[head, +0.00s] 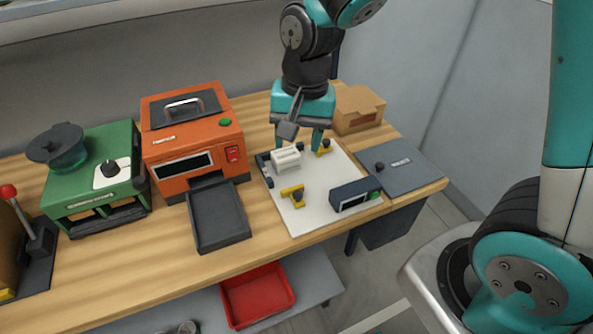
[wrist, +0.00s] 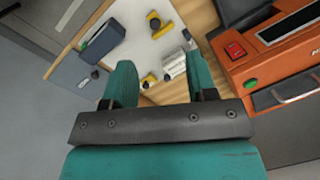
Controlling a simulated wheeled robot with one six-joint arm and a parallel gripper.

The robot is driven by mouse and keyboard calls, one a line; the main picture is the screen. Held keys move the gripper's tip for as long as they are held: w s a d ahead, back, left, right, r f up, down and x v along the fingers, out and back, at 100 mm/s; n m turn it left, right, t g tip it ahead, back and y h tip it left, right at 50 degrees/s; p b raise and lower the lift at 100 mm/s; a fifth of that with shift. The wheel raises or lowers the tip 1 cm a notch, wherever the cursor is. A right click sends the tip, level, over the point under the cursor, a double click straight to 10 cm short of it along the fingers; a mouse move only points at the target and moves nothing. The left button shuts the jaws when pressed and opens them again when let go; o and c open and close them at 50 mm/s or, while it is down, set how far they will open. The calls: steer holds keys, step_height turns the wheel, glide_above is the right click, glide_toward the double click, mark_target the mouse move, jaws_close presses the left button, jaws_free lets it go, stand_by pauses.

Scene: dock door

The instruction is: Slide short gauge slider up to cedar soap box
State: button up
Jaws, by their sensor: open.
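A white board (head: 308,215) lies on the bench with the gauge parts. A small white ribbed box (head: 286,158) stands near its back left, also in the wrist view (wrist: 173,64); I cannot read whether it is the cedar soap box. A yellow piece with a dark knob (head: 292,195) sits at the front left, and a smaller yellow piece with a dark knob (head: 324,148) at the back, also in the wrist view (wrist: 149,81). I cannot tell for sure which is the short slider. My gripper (head: 299,146) is open and empty over the board's back, fingers pointing down.
A dark box with a green part (head: 350,195) stands at the board's front right. A grey plate (head: 400,165) and a cardboard box (head: 358,108) are to the right. An orange machine (head: 190,135) with a dark tray (head: 218,217) stands to the left.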

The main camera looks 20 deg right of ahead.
mark_target(298, 193)
steer(key=w+f+m+p, duration=0.1)
steer(key=f, duration=0.5)
steer(key=w+d+f+m+p, duration=0.1)
steer(key=f+p, duration=0.1)
steer(key=f, duration=0.5)
steer(key=w+f+m+h+p, duration=0.1)
steer(key=f, duration=0.5)
steer(key=shift+w+d+f+m+p, duration=0.25)
steer(key=shift+w+d+m+p, duration=0.1)
steer(key=shift+m+p, duration=0.05)
